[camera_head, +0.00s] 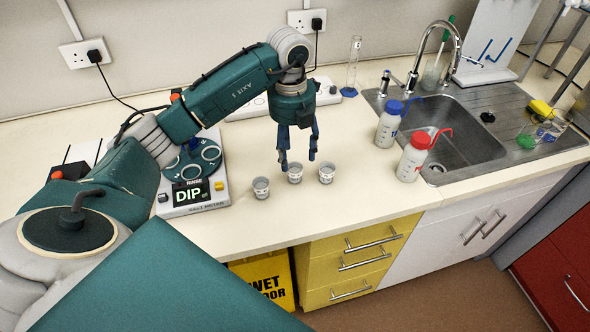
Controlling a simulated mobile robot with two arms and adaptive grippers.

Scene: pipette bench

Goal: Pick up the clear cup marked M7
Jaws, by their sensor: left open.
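Three small clear cups stand in a loose row near the front of the counter: a left cup (261,187), a middle cup (295,174) and a right cup (327,173). Each has a small marking, too small to read, so I cannot tell which is M7. My left gripper (297,163) points down with its blue fingers apart. It is over or just behind the middle cup; I cannot tell the exact height. Nothing shows between its fingers. My right gripper is not in view.
A dip-and-rinse device (210,197) stands left of the cups. A blue-capped bottle (387,128) and a red-capped bottle (412,160) stand on the right before the sink (470,150). The counter's front edge is close to the cups.

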